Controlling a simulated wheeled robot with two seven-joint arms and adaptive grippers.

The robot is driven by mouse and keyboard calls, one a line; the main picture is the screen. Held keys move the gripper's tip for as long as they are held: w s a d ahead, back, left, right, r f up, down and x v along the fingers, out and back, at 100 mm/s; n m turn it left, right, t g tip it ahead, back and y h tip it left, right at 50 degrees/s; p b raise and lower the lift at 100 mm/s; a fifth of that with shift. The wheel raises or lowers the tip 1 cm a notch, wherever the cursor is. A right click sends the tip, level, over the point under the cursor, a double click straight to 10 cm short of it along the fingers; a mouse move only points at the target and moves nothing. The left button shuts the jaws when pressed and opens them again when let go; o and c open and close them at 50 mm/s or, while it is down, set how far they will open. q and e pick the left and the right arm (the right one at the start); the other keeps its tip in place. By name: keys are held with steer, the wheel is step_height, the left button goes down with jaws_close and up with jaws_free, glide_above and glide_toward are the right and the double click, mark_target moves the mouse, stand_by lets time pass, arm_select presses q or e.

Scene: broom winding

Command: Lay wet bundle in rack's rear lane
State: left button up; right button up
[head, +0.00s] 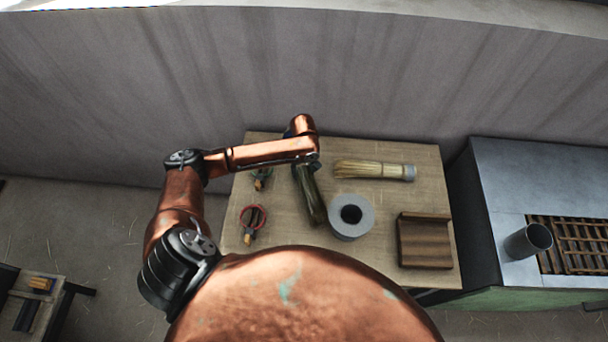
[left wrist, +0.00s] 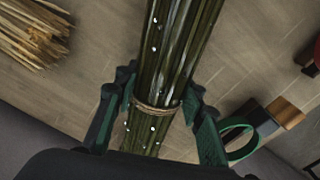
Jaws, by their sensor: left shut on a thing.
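The wet bundle (head: 312,200) is dark green, long and tied with a thin band. My left gripper (head: 306,160) is over its far end at the back of the wooden table, mostly hidden by my wrist. In the left wrist view the bundle (left wrist: 175,50) shows water drops, and the fingers of my left gripper (left wrist: 155,98) are shut on it near the band. I cannot tell whether the bundle touches the table. A slatted wooden rack (head: 575,246) is set in the steel bench at the far right. My right gripper is not in view.
On the table (head: 330,258) are a pale straw bundle (head: 368,170), a grey roll (head: 367,228), a brown wooden block (head: 425,241), a red-handled tool (head: 252,217) and a green-handled tool (head: 262,178). A wall runs behind.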

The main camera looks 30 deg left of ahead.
arm_select(q)
steer(key=shift+f, duration=0.95)
steer(key=o, duration=1.2)
